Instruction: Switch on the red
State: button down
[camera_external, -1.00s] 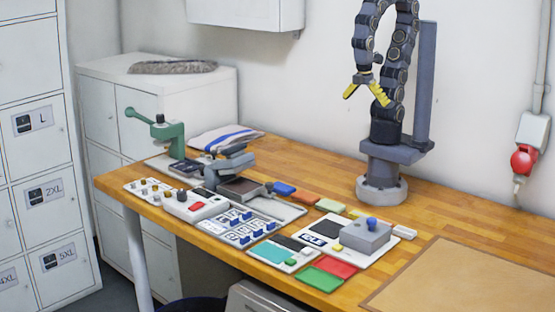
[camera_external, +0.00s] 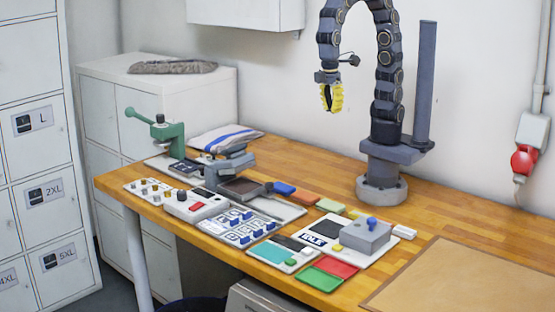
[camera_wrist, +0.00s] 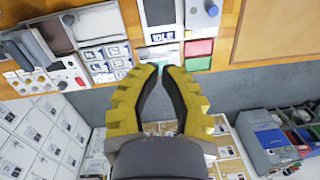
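Several red things show. A red switch (camera_external: 196,206) sits on a white box (camera_external: 180,206) at the left of the bench; in the wrist view the switch (camera_wrist: 80,81) is at the left. A flat red pad (camera_external: 338,267) lies at the front beside a green pad (camera_external: 320,280); the red pad (camera_wrist: 199,47) also shows in the wrist view. My gripper (camera_external: 332,107) hangs high above the bench, apart from everything. In the wrist view its yellow fingers (camera_wrist: 160,70) lean together with tips close and nothing between them.
A grey box with a blue knob (camera_external: 366,235) stands on a panel reading IDLE. Blue switches (camera_external: 238,226), a green clamp-like tool (camera_external: 168,138) and a grey press-like device (camera_external: 228,165) crowd the left. A brown mat (camera_external: 470,285) lies clear at the right. A red wall plug (camera_external: 524,160) hangs right.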

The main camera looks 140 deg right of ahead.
jog(key=w+d+f+m, duration=0.1)
jog(key=w+d+m, duration=0.1)
jog(key=w, duration=0.4)
jog(key=w+d+f+m, duration=0.2)
jog(key=w, duration=0.4)
jog(key=m+h, duration=0.4)
jog(key=m, duration=0.8)
send_over(197, 204)
jog(key=w+a, duration=0.1)
jog(key=a, duration=0.2)
notch_tip(197, 204, down, 12)
jog(key=shift+a+f+n, duration=0.1)
jog(key=shift+n, duration=0.2)
jog(key=x, duration=1.2)
jog(key=shift+s+a+f, duration=0.15)
jog(key=shift+a+f, duration=0.1)
jog(key=shift+f, duration=0.75)
jog(key=shift+s, duration=0.1)
